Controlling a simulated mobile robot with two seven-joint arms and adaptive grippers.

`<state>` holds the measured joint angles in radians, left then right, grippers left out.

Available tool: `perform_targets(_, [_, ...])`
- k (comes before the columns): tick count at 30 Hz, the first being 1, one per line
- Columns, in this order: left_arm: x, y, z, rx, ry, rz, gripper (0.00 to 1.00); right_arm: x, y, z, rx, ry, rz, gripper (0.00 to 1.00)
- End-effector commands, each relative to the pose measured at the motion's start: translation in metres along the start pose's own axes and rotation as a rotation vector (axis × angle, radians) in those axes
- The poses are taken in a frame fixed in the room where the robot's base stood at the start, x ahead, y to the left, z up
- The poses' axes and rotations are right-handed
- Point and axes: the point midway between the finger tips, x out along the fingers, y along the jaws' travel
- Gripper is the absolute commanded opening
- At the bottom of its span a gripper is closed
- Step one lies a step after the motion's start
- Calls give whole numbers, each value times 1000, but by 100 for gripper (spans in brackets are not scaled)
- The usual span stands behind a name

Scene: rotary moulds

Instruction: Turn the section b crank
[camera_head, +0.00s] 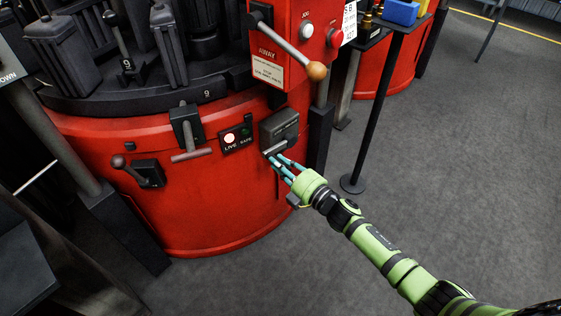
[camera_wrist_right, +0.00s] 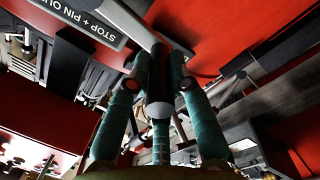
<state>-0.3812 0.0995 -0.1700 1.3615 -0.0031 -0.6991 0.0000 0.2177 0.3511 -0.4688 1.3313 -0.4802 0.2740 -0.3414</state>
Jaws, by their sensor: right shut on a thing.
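My right gripper (camera_head: 279,162) reaches the front of the red machine base from the right. Its teal fingers are shut on a short handle (camera_head: 274,149) below a grey box (camera_head: 279,125). In the right wrist view the fingers (camera_wrist_right: 160,72) close around a dark, round-ended grip (camera_wrist_right: 159,108), with a pale metal bar (camera_wrist_right: 127,18) above it. A label reading "STOP + PIN OU" (camera_wrist_right: 82,17) is beside it. A small black crank with a round knob (camera_head: 140,172) sits farther left on the base. I cannot read which one is marked section b. My left gripper is not in view.
A T-shaped handle (camera_head: 188,152) and a LIVE/SAFE lamp panel (camera_head: 237,138) sit left of the grey box. A long lever with a wooden knob (camera_head: 316,71) juts out above. A thin black stand (camera_head: 354,182) is on the right; grey floor is open beyond it.

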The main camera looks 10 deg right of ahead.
Motion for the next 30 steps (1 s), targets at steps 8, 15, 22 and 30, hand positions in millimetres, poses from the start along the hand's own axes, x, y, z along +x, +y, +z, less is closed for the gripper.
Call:
perform_targets(8, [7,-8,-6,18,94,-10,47,1,24,-9,207,16,2,0])
perform_targets(15, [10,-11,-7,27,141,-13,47,2,35,-7,230,16,7,0])
perform_targets(22, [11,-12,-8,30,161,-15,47,2,40,-5,226,16,11,0])
perform_targets(30, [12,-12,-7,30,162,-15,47,3,42,-5,224,16,13,0])
